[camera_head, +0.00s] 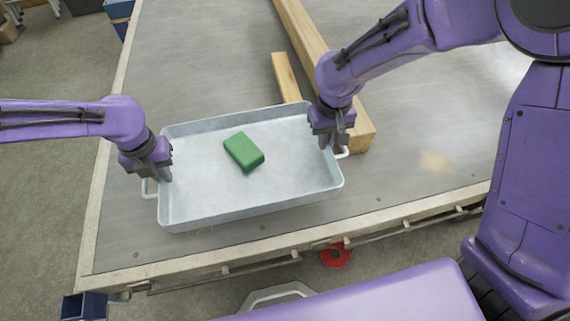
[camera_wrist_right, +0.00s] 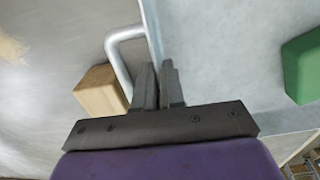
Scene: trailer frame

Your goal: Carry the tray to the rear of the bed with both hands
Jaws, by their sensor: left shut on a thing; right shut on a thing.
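A grey metal tray (camera_head: 215,201) with a loop handle at each short end is at the front left of the flat trailer bed (camera_head: 420,110). A green block (camera_head: 243,152) lies inside it, near the middle. The block also shows at the right edge of the right wrist view (camera_wrist_right: 304,66). My left gripper (camera_head: 163,177) is shut on the tray's left end, by the handle there. My right gripper (camera_head: 334,146) is shut on the tray's right end wall, beside its handle (camera_wrist_right: 122,60). I cannot tell whether the tray touches the bed.
A long wooden beam (camera_head: 300,28) lies on the bed behind and right of the tray, its near end close to the right handle. A shorter wooden piece (camera_head: 285,77) lies behind the tray. A red round thing (camera_head: 336,256) is below the bed's front edge.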

